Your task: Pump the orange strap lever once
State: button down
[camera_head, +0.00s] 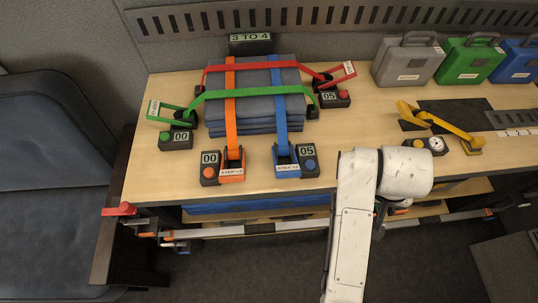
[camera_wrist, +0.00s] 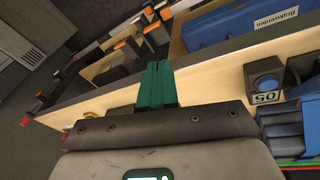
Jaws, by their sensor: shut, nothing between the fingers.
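The orange strap (camera_head: 230,105) runs over the blue folded stack (camera_head: 257,125) down to its orange lever (camera_head: 233,165) at the front of the bench. A display box (camera_head: 210,168) beside that lever reads 00. The blue strap's lever (camera_head: 284,163) stands to its right, with a box (camera_head: 307,163) reading 05. My gripper (camera_wrist: 158,85) shows teal fingers held together, empty, in the wrist view. They are near the bench's front edge, apart from the blue-button box (camera_wrist: 265,80). The orange lever cannot be made out in the wrist view. In the head view my arm hides the gripper.
Red (camera_head: 255,66) and green (camera_head: 255,91) straps cross the stack. A black sign (camera_head: 250,42) reads 3 TO 4. A yellow strap (camera_head: 440,120) lies at right, with grey (camera_head: 408,62), green (camera_head: 468,62) and blue (camera_head: 518,62) cases behind.

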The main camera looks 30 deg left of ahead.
jog(key=shift+n+y, duration=0.5)
jog(key=shift+n, duration=0.3)
jog(key=a+r, duration=0.2)
jog(key=a, duration=0.4)
jog(key=a+r, duration=0.3)
jog(key=a, duration=0.3)
jog(key=a+r+p, duration=0.1)
jog(key=a+r, duration=0.1)
jog(key=a, duration=0.5)
jog(key=shift+w+r, duration=0.35)
jog(key=shift+w, duration=0.05)
jog(key=s+a+r+n, duration=0.1)
jog(key=s+a+r, duration=0.2)
jog(key=a, duration=0.5)
jog(key=s+a+r+n+g+y, duration=0.1)
jog(key=s+a+r, duration=0.3)
jog(key=a, duration=0.4)
jog(key=shift+s+p, duration=0.3)
jog(key=shift+a+r, duration=0.1)
jog(key=b, duration=0.2)
send_over(230, 170)
jog(key=shift+g, duration=0.3)
notch_tip(230, 170, down, 12)
jog(key=shift+a+f, duration=0.1)
jog(key=shift+f, duration=0.05)
jog(key=shift+s+f, duration=0.2)
jog(key=shift+f, duration=0.4)
